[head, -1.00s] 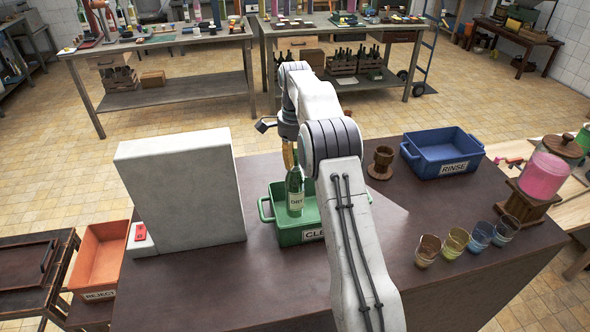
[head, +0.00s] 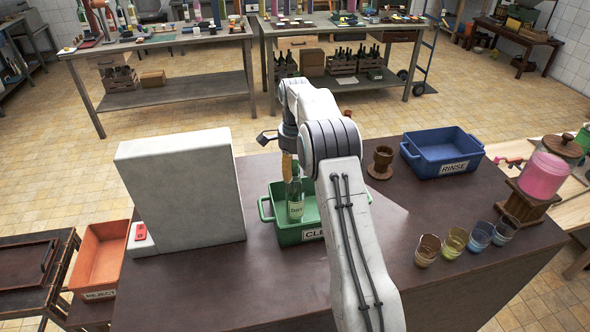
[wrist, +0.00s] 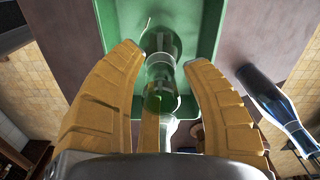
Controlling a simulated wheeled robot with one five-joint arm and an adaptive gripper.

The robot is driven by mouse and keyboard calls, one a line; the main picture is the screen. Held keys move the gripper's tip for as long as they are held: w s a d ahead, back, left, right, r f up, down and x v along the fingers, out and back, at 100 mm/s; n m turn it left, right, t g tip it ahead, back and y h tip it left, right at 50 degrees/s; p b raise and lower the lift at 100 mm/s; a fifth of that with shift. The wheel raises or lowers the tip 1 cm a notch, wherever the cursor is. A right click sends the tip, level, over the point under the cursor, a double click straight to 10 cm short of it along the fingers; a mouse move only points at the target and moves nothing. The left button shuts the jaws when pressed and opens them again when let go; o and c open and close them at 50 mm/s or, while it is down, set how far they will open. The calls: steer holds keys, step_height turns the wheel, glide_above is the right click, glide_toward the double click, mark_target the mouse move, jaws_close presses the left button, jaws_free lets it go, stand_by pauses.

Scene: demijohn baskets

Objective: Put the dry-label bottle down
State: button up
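The dry-label bottle (head: 295,206) is green glass with a pale label reading DRY. It is upright inside the green CLEAN bin (head: 304,236); its base is hidden by the front wall. My gripper (head: 289,168) is at its neck, pointing down. The fingers look open. The bin (wrist: 118,12) shows beneath the bottle there.
A tall grey block (head: 185,190) stands left of the bin. The orange REJECT bin (head: 100,258) is farther left. The front tabletop is clear.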

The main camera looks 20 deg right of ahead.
step_height(320, 180, up, 7)
steer(key=shift+f, duration=0.15)
steer(key=shift+s+a+r, duration=0.1)
steer(key=shift+r, duration=0.7)
steer(key=s+a+r+n+t, duration=0.1)
steer(key=s+a+r+n, duration=0.4)
steer(key=s, duration=0.3)
steer(key=s+a+r+n+t, duration=0.2)
steer(key=s+a+r+n, duration=0.15)
steer(key=s+r, duration=0.5)
steer(key=s+a+f+n+t, duration=0.1)
steer(key=s+f+n, duration=0.3)
steer(key=s, duration=0.6)
steer(key=s+a+f+n+t, duration=0.1)
steer(key=s+f+n, duration=0.3)
steer(key=s, duration=0.6)
steer(key=shift+a+f+n, duration=0.25)
steer(key=shift+a+n, duration=0.1)
steer(key=shift+a, duration=0.4)
steer(key=shift+f, duration=0.1)
